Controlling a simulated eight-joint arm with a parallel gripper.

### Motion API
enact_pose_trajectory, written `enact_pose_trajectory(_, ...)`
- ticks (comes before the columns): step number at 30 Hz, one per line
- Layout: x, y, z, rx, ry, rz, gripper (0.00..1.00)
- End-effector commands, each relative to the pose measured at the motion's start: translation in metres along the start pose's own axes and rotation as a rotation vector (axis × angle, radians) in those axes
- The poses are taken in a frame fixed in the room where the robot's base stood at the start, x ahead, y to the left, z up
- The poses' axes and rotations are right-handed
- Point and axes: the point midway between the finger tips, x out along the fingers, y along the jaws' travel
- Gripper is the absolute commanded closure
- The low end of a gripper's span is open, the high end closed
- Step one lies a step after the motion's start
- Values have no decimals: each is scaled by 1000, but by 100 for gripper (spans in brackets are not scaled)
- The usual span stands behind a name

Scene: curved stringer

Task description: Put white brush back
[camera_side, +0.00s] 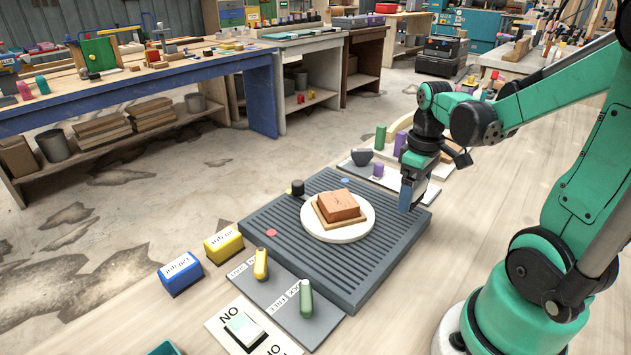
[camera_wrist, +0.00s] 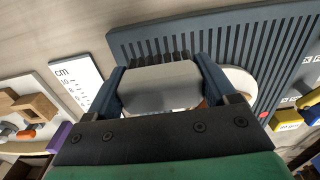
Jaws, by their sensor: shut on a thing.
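My gripper (camera_side: 408,196) is at the right edge of the ribbed grey board (camera_side: 265,236), low over it in the side view. In the wrist view my gripper (camera_wrist: 161,88) is shut on the white brush (camera_wrist: 160,86), a pale grey-white block with dark bristles along its far edge, set crosswise between two blue fingers. In the side view the blue finger hides most or all of the brush. I cannot tell whether the bristles touch the board.
A round white plate (camera_side: 350,238) with a reddish block (camera_side: 339,205) on a tan square sits mid-board. A white "cm" card (camera_wrist: 78,84) lies beside the board. Green and purple pieces stand behind.

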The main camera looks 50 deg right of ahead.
Motion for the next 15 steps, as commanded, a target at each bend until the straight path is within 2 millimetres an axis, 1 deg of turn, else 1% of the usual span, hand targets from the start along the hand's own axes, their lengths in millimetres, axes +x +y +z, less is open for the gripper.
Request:
enact_pose_trajectory(7,16,0,0,0,0,0,100)
enact_pose_trajectory(12,36,0,0,0,0,0,100)
enact_pose_trajectory(15,44,0,0,0,0,0,100)
